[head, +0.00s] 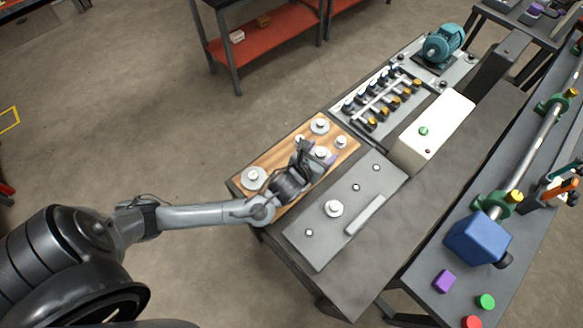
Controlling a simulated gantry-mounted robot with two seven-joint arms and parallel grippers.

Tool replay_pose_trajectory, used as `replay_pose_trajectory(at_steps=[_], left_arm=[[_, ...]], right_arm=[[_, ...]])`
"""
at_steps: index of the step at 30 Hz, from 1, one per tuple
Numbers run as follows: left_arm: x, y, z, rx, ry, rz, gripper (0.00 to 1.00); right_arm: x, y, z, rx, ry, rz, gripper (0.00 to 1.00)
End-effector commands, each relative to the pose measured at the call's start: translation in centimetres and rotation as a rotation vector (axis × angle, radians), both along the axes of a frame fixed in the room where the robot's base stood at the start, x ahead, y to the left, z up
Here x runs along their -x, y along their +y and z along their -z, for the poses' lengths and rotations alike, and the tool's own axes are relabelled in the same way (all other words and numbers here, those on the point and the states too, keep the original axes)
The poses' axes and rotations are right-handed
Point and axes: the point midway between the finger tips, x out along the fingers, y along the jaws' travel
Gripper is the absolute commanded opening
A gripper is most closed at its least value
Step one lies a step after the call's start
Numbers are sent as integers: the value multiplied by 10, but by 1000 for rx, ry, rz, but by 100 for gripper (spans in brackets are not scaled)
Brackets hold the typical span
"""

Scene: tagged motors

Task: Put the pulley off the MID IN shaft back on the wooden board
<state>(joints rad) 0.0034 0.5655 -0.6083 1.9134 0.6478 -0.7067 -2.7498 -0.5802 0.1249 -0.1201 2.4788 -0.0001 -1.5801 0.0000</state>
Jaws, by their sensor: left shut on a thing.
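The wooden board (275,163) lies on the workbench with several silver pulleys on it. One large pulley (253,178) is at its left end, another (320,125) at its far edge and a smaller one (341,142) at its right end. My left gripper (319,155) is over the right part of the board, shut on a silver pulley (321,152) that its wrist and fingers partly hide. I cannot tell whether this pulley touches the board. The grey plate (370,197) in front has several short shafts; one carries a pulley (333,208). No shaft label is readable. My right gripper is out of view.
A white box with a green button (424,131) stands right of the plate. Behind it are a panel with a row of knobs (383,97) and a teal motor (443,43). The side bench holds a blue block (477,240). The bench's front strip is clear.

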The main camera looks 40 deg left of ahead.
Motion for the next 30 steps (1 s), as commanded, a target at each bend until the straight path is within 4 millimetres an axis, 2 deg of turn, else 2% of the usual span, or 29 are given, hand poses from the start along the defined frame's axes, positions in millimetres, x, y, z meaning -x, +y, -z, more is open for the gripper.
replay_pose_trajectory(at_steps=[1,3,7,11,24,30], left_arm=[[-3,0,9,0,-4,0,38],[-6,0,13,0,-3,0,38],[-8,2,17,-1,-2,0,38],[-8,12,24,-3,0,-1,38],[-2,94,73,-4,3,-2,38],[-1,113,84,0,-1,0,38]], right_arm=[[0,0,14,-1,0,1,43],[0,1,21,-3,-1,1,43],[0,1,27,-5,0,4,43],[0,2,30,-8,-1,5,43],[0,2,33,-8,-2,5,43],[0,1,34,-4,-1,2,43]])
